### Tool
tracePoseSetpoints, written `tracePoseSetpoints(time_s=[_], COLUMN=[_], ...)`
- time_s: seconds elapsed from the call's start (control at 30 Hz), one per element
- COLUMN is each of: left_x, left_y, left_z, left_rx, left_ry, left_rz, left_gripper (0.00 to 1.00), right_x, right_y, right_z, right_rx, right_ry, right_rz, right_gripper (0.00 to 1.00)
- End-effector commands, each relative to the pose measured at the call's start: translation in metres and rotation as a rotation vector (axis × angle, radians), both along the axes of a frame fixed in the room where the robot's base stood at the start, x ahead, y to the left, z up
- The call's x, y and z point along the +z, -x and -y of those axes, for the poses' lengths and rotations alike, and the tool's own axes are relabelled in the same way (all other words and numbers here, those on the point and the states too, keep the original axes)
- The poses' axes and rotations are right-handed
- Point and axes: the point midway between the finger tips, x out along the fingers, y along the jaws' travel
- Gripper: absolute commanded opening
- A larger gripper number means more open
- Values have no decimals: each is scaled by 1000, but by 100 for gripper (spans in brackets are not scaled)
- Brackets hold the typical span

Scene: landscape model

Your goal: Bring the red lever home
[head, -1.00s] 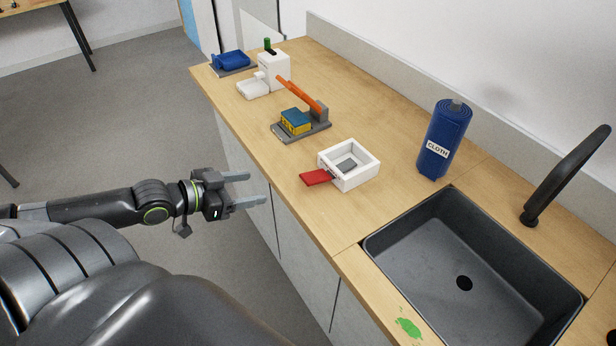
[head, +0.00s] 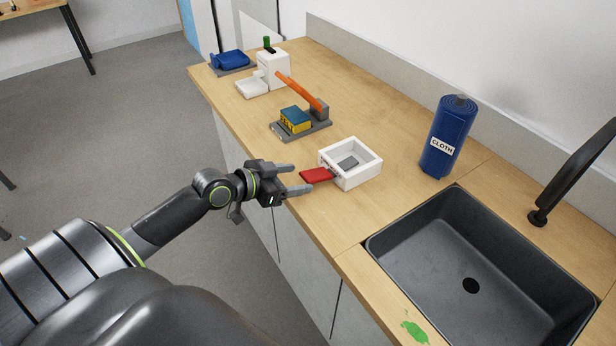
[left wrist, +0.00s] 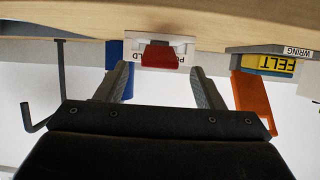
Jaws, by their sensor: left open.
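The red lever (head: 316,175) sticks out to the left from the white box (head: 365,181) on the wooden counter. In the left wrist view the red lever (left wrist: 161,57) shows between my fingers, beyond their tips, in front of the white box (left wrist: 186,44). My left gripper (head: 300,179) is open at the counter's front edge, just left of the lever, with nothing between its fingers; in the left wrist view the gripper (left wrist: 160,75) faces the lever. Whether a finger touches it I cannot tell. My right gripper is not in view.
Behind the box stands a grey base with an orange arm (head: 300,90) and a yellow-blue block (head: 295,120). A blue cloth roll (head: 447,140) stands right of it, near the sink (head: 400,245). A white dispenser (head: 273,70) and blue item (head: 230,60) are at the far end.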

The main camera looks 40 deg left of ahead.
Motion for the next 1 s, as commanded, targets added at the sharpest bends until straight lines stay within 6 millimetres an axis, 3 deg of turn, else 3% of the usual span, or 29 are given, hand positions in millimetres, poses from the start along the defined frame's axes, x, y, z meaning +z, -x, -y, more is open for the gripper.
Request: tracePoseSetpoints(time_s=[0.33, 0.73, 1.0], left_x=[-15, -18, -18], left_y=[-35, -39, -39], left_z=[15, 17, 17], left_rx=[0, -1, -1], left_ry=[0, -1, -1], left_rz=[0, -1, -1], left_gripper=[62, 62, 26], right_x=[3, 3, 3], right_y=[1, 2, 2], right_z=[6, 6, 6], right_rx=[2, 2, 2], right_ry=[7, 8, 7], right_rz=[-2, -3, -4], right_gripper=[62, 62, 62])
